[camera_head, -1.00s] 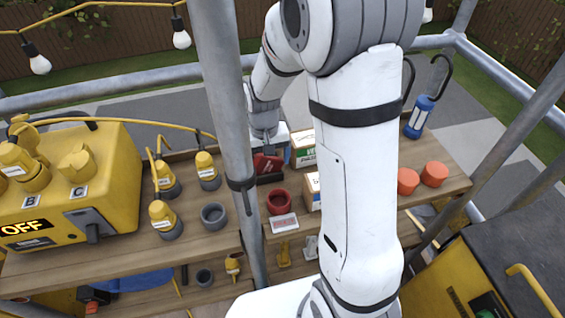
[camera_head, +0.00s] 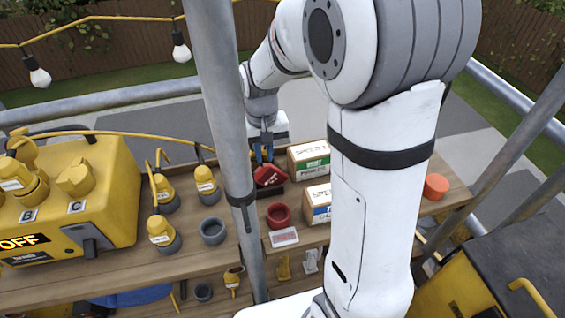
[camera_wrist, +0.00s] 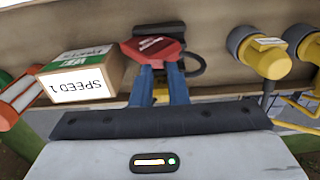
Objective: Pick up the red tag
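The red tag (camera_head: 269,176) with pale lettering stands in a black holder (camera_head: 271,191) at the back of the wooden bench, just right of the grey pole. In the wrist view the red tag (camera_wrist: 153,49) lies straight ahead, with a dark loop at its right. My gripper (camera_head: 263,152) points down at it with two blue fingers. In the wrist view my gripper (camera_wrist: 161,75) shows its fingers apart, the tips at the tag's near edge. I cannot tell whether they touch it.
Two cardboard boxes (camera_head: 310,160) stand right of the tag. A red cup (camera_head: 279,215) and a small sign (camera_head: 284,237) are in front. Yellow plugs (camera_head: 206,185) stand left of the grey pole (camera_head: 226,120), which rises close to my gripper.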

